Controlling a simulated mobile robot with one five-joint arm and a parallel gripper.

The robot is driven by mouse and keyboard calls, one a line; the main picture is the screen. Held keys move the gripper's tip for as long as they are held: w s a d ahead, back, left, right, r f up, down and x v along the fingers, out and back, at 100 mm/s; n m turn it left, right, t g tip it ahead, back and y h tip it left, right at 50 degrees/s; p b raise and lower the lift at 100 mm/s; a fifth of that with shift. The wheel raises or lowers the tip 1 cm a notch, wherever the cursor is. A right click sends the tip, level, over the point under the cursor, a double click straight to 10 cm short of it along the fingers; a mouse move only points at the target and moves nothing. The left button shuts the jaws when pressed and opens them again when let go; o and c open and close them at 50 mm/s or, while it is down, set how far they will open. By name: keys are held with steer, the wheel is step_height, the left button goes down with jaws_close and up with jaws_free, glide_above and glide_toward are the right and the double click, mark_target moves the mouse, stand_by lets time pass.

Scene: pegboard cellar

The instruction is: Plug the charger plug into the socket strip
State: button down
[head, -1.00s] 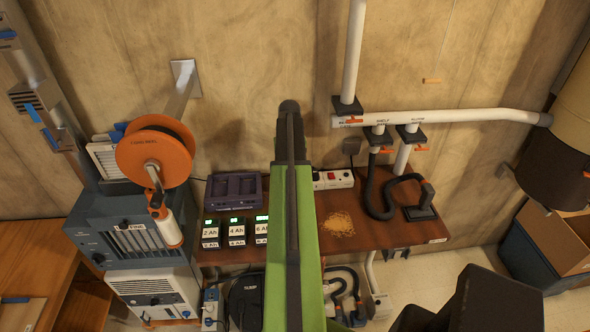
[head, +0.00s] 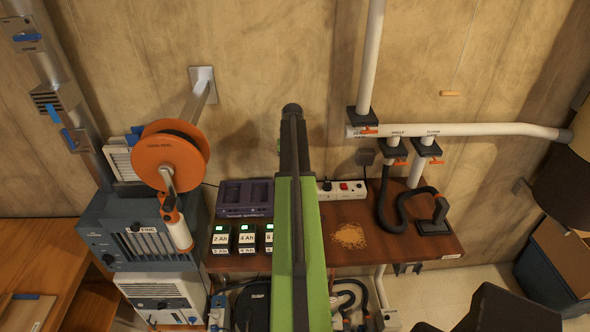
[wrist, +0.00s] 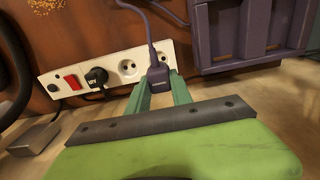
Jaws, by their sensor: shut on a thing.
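The purple charger plug (wrist: 157,75) sits between the green fingers of my gripper (wrist: 160,85) in the wrist view, with its purple cord running up and away. My gripper is shut on it. The white socket strip (wrist: 52,92) lies right behind the plug. It has a red switch, a black plug (wrist: 95,77) in one socket and a bare socket (wrist: 128,68) beside it. The plug covers part of the strip's end socket; I cannot tell whether its pins are in. In the head view the strip (head: 354,196) is partly hidden by my arm, which also hides my gripper.
A purple charger dock (head: 245,198) stands left of the strip on the wooden shelf (head: 400,245). A black hose (head: 386,212) and a sawdust pile (head: 349,235) lie to the right.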

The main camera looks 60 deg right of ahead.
steer(key=shift+f+b, duration=1.5)
steer(key=shift+f+b, duration=2.25)
stand_by(2.9)
steer(key=shift+r, duration=0.1)
stand_by(0.5)
steer(key=c, duration=1.1)
jaws_free()
steer(key=shift+o, duration=0.3)
